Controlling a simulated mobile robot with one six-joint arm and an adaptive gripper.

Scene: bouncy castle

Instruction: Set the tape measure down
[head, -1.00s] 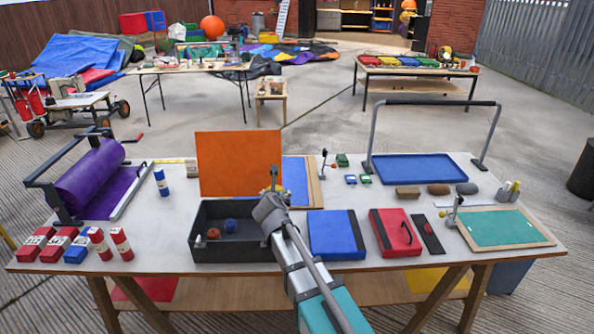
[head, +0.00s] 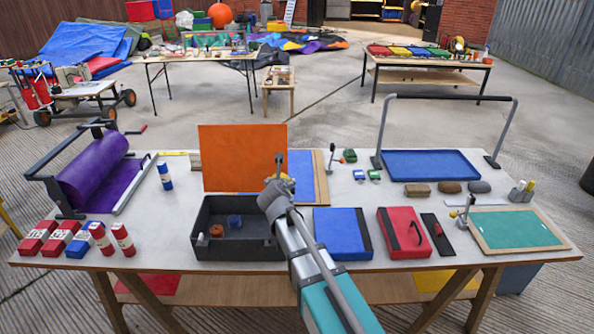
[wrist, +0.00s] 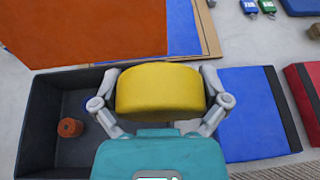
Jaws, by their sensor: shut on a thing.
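The tape measure (wrist: 160,90) is a yellow, rounded block in the wrist view. My gripper (wrist: 159,88) is shut on it, with one finger on each side. In the wrist view it hangs over the right part of the dark grey open bin (wrist: 36,120), and the height gap cannot be judged. In the head view my gripper (head: 276,184) is above the bin's right end (head: 200,240), in front of the orange panel (head: 242,158). The arm hides most of the tape measure there.
The bin holds an orange piece (head: 216,231) and a blue piece (head: 234,221). A blue pad (head: 335,235) lies right of the bin, then a red case (head: 398,240). Red and blue boxes stand left. Bare tabletop shows between the purple roller (head: 95,170) and the bin.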

